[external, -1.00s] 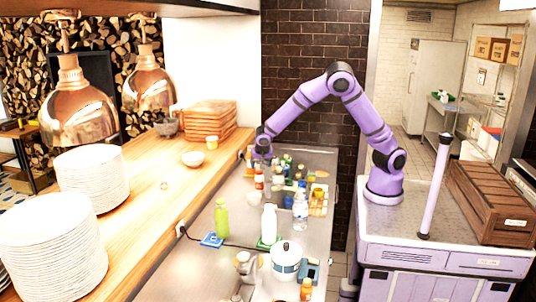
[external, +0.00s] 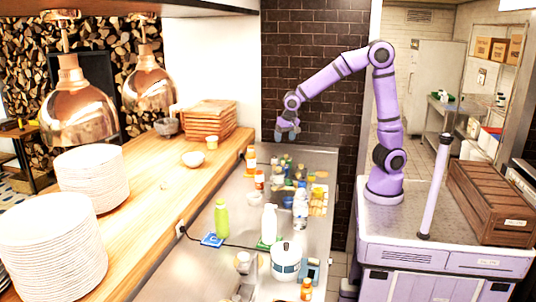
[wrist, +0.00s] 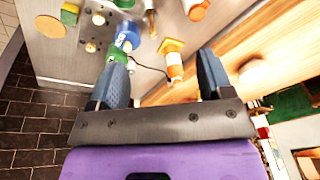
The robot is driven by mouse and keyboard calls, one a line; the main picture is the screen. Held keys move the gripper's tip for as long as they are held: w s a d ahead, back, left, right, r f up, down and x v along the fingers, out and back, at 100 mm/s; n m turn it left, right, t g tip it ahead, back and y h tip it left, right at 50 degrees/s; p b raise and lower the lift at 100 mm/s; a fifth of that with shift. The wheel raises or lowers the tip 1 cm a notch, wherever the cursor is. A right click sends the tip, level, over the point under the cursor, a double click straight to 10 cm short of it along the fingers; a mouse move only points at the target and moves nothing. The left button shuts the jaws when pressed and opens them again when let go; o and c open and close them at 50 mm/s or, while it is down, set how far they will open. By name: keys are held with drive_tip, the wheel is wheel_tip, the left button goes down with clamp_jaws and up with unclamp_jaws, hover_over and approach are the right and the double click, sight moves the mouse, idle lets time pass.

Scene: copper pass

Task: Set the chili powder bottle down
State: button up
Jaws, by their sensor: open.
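My gripper (external: 287,130) is raised above the far end of the steel counter, fingers apart and nothing between them. In the wrist view the open fingers (wrist: 165,78) frame an orange-and-white bottle (wrist: 174,62), which stands below and apart from them by the wooden ledge. It looks like the orange-and-white bottle (external: 250,158) at the counter's far left in the external view. It may be the chili powder bottle, but its label is too small to read. A similar bottle with a red-and-white label (external: 259,180) stands just nearer.
Several small bottles and jars crowd the counter right of these. A clear water bottle (external: 300,208), a green bottle (external: 221,218), a white bottle (external: 269,224) and a white pot (external: 286,262) stand nearer. The raised wooden ledge (external: 160,215) borders the counter's left side.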

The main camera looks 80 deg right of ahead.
drive_tip(key=s+r+n+t, duration=0.1)
drive_tip(key=s+r+n, duration=0.2)
drive_tip(key=s, duration=0.6)
drive_tip(key=s+d+r+n+t, duration=0.1)
drive_tip(key=s+r+n, duration=0.2)
drive_tip(key=s, duration=0.7)
drive_tip(key=s+r+n+t+y, duration=0.1)
drive_tip(key=s+r+n, duration=0.2)
drive_tip(key=s, duration=0.6)
drive_tip(key=shift+s+d+r, duration=0.3)
drive_tip(key=shift+r, duration=0.2)
